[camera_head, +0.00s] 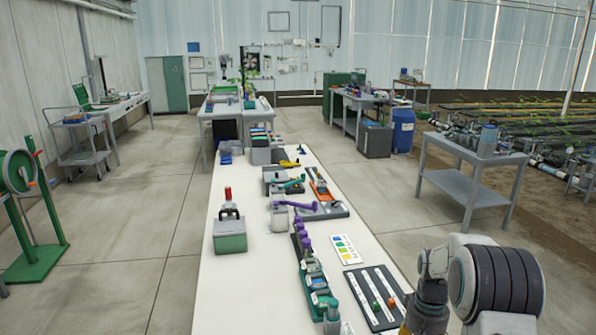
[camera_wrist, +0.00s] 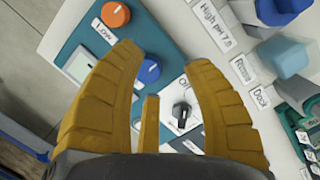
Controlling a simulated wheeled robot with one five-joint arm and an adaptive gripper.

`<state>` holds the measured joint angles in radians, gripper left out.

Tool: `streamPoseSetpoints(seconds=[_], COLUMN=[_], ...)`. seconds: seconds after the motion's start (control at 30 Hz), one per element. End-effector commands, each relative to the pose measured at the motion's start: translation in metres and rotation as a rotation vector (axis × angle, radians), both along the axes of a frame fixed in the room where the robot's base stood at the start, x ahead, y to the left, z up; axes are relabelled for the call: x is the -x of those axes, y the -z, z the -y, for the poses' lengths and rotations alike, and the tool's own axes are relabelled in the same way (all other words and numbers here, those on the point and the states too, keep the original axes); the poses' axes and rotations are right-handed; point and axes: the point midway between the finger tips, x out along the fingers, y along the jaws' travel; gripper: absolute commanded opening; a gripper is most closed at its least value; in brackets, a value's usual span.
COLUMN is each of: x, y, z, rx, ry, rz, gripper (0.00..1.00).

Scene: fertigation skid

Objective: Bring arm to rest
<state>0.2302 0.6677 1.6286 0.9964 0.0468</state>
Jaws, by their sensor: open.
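Whether the fingers touch the panel, I cannot tell. In the head view my arm (camera_head: 492,280) is folded at the lower right, by the near end of the white bench. A yellow part of it shows at the bottom edge; the fingertips are out of that frame.
The long white bench (camera_head: 215,300) carries a green-grey box with a red-topped handle (camera_head: 229,235), a purple-handled valve row (camera_head: 303,250), a color card (camera_head: 344,248) and a dark slider panel (camera_head: 375,298). A grey cart (camera_head: 470,185) stands right.

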Motion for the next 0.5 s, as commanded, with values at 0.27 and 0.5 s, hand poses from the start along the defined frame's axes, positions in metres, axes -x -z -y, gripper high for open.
streamPoseSetpoints(seconds=[0.27, 0.5], x=[0.104, 0.179], y=[-0.048, -0.083], z=[-0.037, -0.063], rx=[-0.008, 0.004], ry=[-0.090, -0.138], rz=[-0.001, 0.058], gripper=[0.45, 0.45])
